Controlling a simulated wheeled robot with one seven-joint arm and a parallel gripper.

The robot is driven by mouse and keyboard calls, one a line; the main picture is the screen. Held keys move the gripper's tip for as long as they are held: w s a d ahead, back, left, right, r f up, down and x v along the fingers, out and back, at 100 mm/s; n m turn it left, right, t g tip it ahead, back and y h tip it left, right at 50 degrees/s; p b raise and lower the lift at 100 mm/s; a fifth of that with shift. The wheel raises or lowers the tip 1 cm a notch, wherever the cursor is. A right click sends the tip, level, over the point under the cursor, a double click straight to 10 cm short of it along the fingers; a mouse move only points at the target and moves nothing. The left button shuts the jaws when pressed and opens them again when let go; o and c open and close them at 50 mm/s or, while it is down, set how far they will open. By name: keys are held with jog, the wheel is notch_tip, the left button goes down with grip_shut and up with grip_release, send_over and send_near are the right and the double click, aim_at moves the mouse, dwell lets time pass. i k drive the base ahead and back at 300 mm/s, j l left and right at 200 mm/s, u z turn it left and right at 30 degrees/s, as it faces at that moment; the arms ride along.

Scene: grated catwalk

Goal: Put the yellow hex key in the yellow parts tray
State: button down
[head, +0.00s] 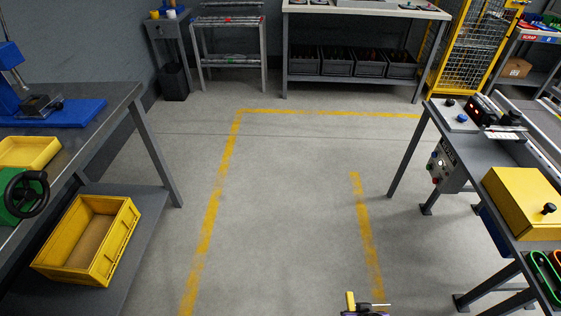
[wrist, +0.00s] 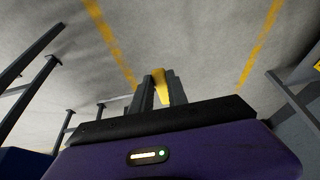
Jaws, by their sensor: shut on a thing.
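My gripper (wrist: 158,80) is shut on a yellow piece (wrist: 161,86), which I take to be the yellow hex key; only a short stretch of it shows between the dark fingers. In the head view the yellow piece (head: 350,300) stands up at the bottom edge, with my gripper (head: 362,308) partly cut off by the frame. A shallow yellow tray (head: 45,153), likely the parts tray, lies on the left bench and is cut off by the left edge. It is far from my gripper, which is over the open floor.
A deeper yellow crate (head: 112,262) sits on the left bench's lower shelf. A green part with a black handwheel (head: 27,193) and a blue vise base (head: 75,113) are near the tray. The right bench (head: 468,150) holds a yellow box (head: 525,195). The floor between is clear.

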aim_at(22, 159)
jog(key=i, duration=4.85)
jog(key=i+u, duration=0.15)
jog(key=u, duration=0.3)
jog(key=i+u, duration=0.15)
jog(key=u, duration=0.3)
jog(key=i+l+u, duration=0.1)
jog(key=u, duration=2.1)
